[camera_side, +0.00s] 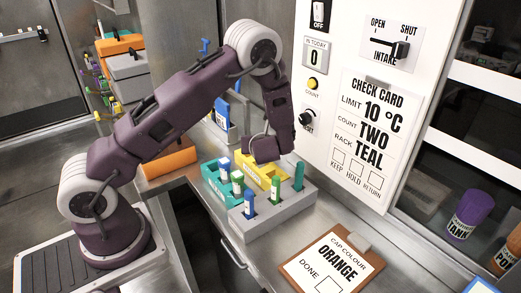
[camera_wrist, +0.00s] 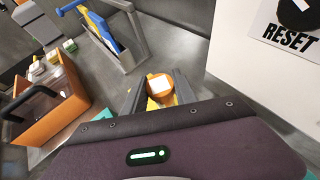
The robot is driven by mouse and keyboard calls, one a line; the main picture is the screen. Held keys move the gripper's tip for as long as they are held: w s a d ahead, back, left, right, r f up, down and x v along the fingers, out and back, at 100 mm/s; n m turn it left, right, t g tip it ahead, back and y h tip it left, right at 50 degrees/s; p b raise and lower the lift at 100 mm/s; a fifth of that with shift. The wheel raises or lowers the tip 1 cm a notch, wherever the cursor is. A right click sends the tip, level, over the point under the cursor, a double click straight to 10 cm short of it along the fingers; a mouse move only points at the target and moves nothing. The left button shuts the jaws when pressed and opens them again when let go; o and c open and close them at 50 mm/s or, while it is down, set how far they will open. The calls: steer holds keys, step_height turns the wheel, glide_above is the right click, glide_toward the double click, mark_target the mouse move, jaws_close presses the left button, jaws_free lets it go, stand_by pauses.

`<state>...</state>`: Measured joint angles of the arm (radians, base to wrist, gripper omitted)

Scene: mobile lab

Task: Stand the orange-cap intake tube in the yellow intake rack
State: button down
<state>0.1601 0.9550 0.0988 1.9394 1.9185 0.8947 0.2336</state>
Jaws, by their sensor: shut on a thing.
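The orange-cap intake tube shows in the wrist view as an orange cap with a white top (camera_wrist: 159,83). My gripper (camera_wrist: 159,90) is shut on it, one dark finger on each side. The tube's body is hidden below the cap. In the side view, my gripper (camera_side: 267,158) is low over the yellow intake rack (camera_side: 272,184), and its wrist hides the tube. Some yellow of the rack shows beside the cap in the wrist view. I cannot tell whether the tube's lower end is in a hole.
A clipboard (camera_side: 326,262) lies in front. An orange carrier (camera_wrist: 55,105) and white panel stand nearby.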

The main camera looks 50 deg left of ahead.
steer(key=shift+f, duration=1.05)
steer(key=c, duration=1)
jaws_free()
steer(key=shift+f, duration=0.1)
